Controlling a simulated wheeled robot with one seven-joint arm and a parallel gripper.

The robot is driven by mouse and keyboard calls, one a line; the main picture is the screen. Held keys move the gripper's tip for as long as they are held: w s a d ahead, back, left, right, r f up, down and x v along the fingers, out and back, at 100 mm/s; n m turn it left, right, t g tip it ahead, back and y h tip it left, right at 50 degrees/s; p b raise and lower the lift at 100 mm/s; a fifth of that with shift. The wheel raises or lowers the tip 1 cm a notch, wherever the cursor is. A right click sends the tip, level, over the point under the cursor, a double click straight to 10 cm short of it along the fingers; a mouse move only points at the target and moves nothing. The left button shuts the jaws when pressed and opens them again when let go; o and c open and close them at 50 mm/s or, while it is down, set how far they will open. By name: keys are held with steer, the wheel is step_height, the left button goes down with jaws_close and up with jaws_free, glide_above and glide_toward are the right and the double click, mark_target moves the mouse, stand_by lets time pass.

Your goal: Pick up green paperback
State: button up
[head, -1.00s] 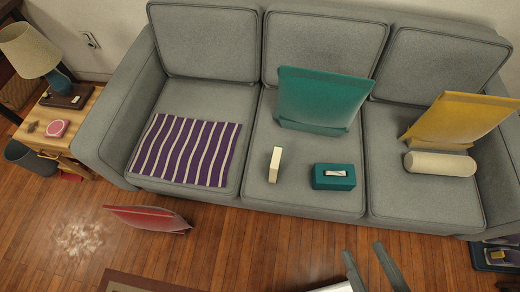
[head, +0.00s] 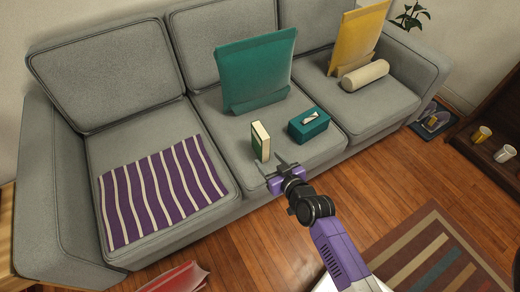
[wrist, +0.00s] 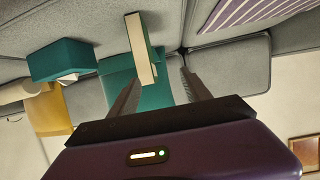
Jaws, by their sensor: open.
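The green paperback (head: 258,145) stands upright on the front part of the sofa's middle seat, its green cover and pale page edge showing. My gripper (head: 275,165) is open and empty, just in front of the book at the seat's front edge. In the wrist view the book (wrist: 140,48) shows mostly its cream page side, beyond the fingertips. It lines up nearer the left finger than the middle of my gripper (wrist: 161,78). Whether a finger touches it I cannot tell; it seems apart.
A teal tissue box (head: 308,124) stands right of the book. A teal cushion (head: 255,70) leans behind it. A striped purple cloth (head: 160,192) lies on the left seat. A yellow cushion (head: 358,40) and cream bolster (head: 365,75) are on the right seat.

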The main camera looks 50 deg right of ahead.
mark_target(267, 144)
steer(key=w+d, duration=0.1)
steer(key=w+d+f+b, duration=0.1)
steer(key=w+d, duration=0.2)
steer(key=d, duration=0.1)
steer(key=shift+w+d+f, duration=0.2)
steer(key=shift+w+f, duration=0.15)
steer(key=shift+f, duration=0.05)
steer(key=shift+r+b+x, duration=0.2)
steer(key=shift+b+x, duration=0.05)
steer(key=shift+x, duration=1.65)
steer(key=shift+r+b+x, duration=0.15)
steer(key=shift+b+x, duration=0.1)
steer(key=shift+x, duration=1.7)
steer(key=shift+w, duration=0.15)
jaws_close()
